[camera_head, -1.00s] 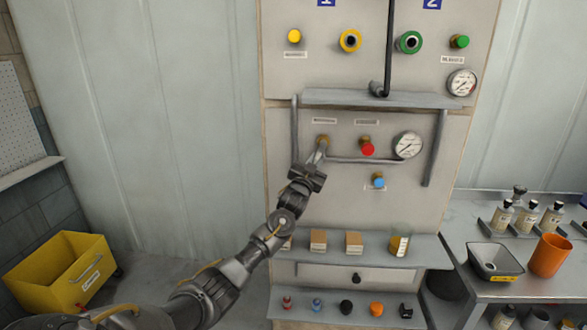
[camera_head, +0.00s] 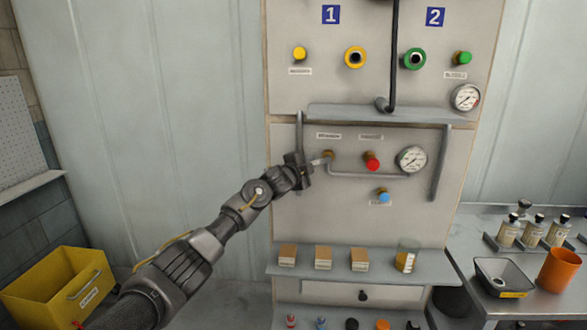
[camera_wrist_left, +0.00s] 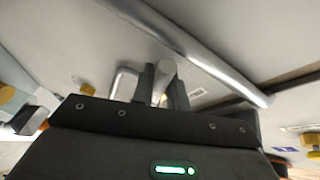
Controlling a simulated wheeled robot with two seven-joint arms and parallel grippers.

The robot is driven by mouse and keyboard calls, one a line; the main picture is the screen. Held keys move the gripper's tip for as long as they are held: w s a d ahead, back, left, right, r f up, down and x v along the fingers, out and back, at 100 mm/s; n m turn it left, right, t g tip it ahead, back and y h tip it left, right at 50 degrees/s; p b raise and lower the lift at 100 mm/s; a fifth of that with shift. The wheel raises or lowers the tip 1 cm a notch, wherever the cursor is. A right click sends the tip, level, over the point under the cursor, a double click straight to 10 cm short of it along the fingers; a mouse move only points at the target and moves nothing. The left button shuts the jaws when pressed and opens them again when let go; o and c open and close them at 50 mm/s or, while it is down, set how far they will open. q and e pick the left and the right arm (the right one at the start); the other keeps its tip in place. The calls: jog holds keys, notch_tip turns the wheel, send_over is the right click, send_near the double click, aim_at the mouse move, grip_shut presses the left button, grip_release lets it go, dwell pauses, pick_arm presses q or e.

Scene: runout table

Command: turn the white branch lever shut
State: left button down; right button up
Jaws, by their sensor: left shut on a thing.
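The white branch lever (camera_head: 319,161) shows as a short pale bar on a brass valve body (camera_head: 328,155) on the panel, below a small label. It points left from the valve, nearly level. My left gripper (camera_head: 309,164) comes from the left and is shut on the lever's outer end. In the left wrist view, the rounded pale lever (camera_wrist_left: 164,72) sits between the two dark fingers (camera_wrist_left: 160,88). The fingers hide part of the lever.
A red knob (camera_head: 372,163), a blue knob (camera_head: 383,197) and a gauge (camera_head: 411,159) sit to the right. A grey pipe (camera_head: 437,165) runs down the panel. A shelf (camera_head: 380,268) with wooden blocks (camera_head: 323,256) and a beaker (camera_head: 407,258) is below.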

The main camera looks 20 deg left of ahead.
pick_arm(q)
jog(key=shift+a+r+m+g+y+p, duration=0.1)
jog(key=shift+r+m+g+y+p, duration=0.3)
jog(key=shift+r+m, duration=0.6)
jog(key=shift+f+m, duration=0.1)
jog(key=shift+m, duration=0.2)
jog(key=c, duration=1.4)
grip_release()
jog(key=shift+s, duration=0.1)
jog(key=shift+s+f, duration=0.1)
jog(key=shift+s, duration=0.1)
jog(key=b+v, duration=0.3)
jog(key=v, duration=0.7)
jog(key=shift+a+r, duration=0.1)
jog(key=shift+r, duration=0.1)
